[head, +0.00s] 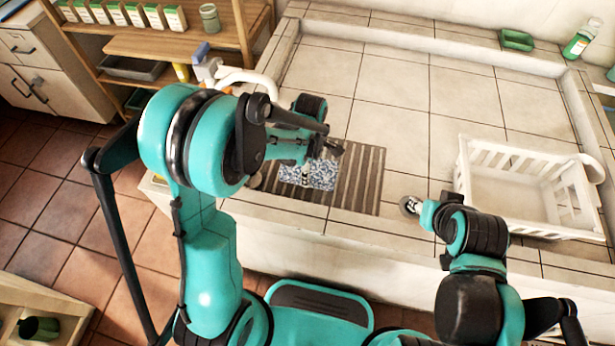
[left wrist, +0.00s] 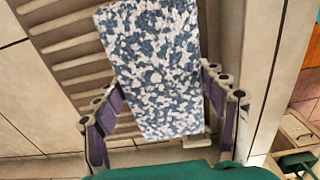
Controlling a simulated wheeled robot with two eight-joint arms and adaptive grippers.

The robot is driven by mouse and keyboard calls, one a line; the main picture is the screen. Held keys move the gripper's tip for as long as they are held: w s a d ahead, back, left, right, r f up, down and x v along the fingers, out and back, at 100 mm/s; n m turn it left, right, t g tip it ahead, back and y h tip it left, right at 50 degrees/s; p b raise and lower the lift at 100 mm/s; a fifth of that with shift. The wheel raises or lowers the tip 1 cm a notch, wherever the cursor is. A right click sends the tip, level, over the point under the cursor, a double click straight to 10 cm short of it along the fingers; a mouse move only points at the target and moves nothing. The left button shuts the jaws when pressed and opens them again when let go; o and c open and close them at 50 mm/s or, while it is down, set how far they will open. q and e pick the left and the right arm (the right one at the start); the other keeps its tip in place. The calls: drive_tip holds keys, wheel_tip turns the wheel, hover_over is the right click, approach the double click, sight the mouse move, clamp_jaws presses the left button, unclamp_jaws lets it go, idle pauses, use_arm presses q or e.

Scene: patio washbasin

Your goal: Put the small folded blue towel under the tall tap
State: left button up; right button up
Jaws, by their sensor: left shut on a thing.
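The small folded towel (head: 318,174), speckled blue and white, is in my left gripper (head: 312,165), over the grooved drain area of the tiled basin top. In the left wrist view the towel (left wrist: 155,65) lies between the two fingers (left wrist: 165,110), which are shut on it. I cannot tell whether it touches the grooves. A white curved pipe (head: 250,78), perhaps the tall tap, stands left of the towel, partly hidden behind my left arm. My right gripper (head: 411,206) is over the front edge, right of the grooves; its jaws are too small to read.
A white slatted basket (head: 520,190) stands on the right. A green tray (head: 516,40) and a bottle (head: 581,38) are at the back right. The grooved area (head: 362,180) and the tiles behind it are clear. Wooden shelves (head: 165,45) stand at the left.

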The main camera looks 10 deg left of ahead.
use_arm(q)
drive_tip(key=shift+w+a+f, duration=0.15)
drive_tip(key=shift+a+f, duration=0.3)
wheel_tip(320, 180, down, 4)
drive_tip(key=shift+r+b, duration=0.1)
drive_tip(key=shift+b, duration=0.95)
drive_tip(key=shift+r, duration=0.15)
drive_tip(key=o, duration=0.9)
drive_tip(key=shift+f, duration=0.25)
drive_tip(key=o, duration=0.4)
drive_tip(key=shift+r, duration=0.1)
